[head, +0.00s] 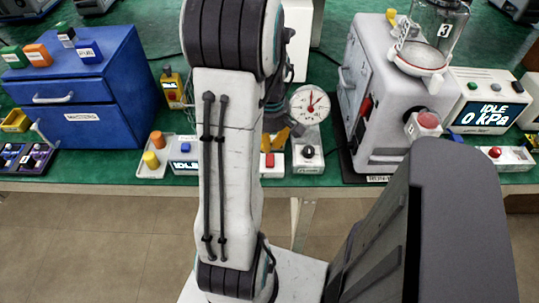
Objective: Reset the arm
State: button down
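My arm's white link rises through the middle of the head view, with a dark ribbed joint at its top and another near the bottom. It stands in front of the bench. My gripper cannot be made out in this view, so its fingers and anything they may hold are hidden. A large dark grey part at the lower right also blocks some of the floor and bench front.
The green bench (100,166) holds a blue cabinet (105,125) with coloured blocks on top at left. A dial gauge (309,104) stands right of my arm.

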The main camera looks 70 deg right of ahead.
dwell(0.7)
jog(key=m, duration=0.3)
jog(key=shift+a, duration=0.2)
jog(key=shift+a+m, duration=0.3)
jog(key=shift+m, duration=0.8)
jog(key=w+a+r+n+t, duration=0.1)
jog(key=w+a+r, duration=0.3)
jog(key=a, duration=0.6)
jog(key=w+a+r+n+t+p, duration=0.1)
jog(key=w+a+r+n, duration=0.3)
jog(key=a, duration=0.7)
jog(key=w+a+r+n+t+p, duration=0.1)
jog(key=w+a+r, duration=0.4)
jog(key=a, duration=0.5)
jog(key=shift+a+r+n, duration=0.15)
jog(key=shift+r+n, duration=0.05)
jog(key=shift+n, duration=0.5)
